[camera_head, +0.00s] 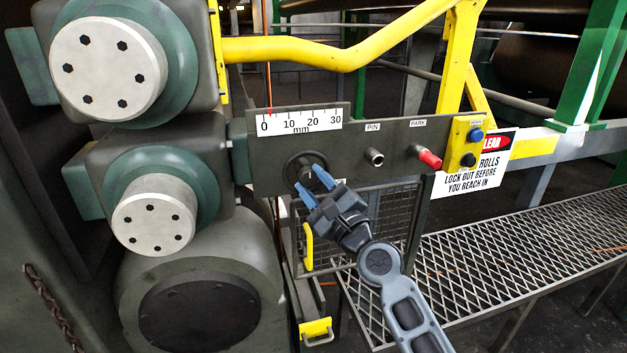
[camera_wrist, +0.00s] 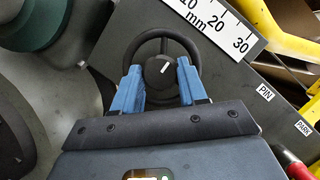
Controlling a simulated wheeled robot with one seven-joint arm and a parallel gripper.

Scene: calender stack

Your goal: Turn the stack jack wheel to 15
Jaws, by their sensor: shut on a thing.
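The stack jack wheel (camera_head: 303,163) is a dark round handwheel on the grey panel, below the left part of the mm scale (camera_head: 299,122). The scale reads 0 to 30, and a red pointer (camera_head: 270,112) stands near the 0. In the wrist view the wheel (camera_wrist: 161,36) shows its rim, spokes and a black hub with a white line tilted to the upper right. My gripper (camera_head: 308,178) is at the wheel, its blue fingers on either side of the hub and shut on it. The fingers hide part of the lower rim. The pointer is out of the wrist view.
A mesh guard with a yellow handle (camera_head: 308,246) hangs below. A yellow rail (camera_head: 345,54) runs above.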

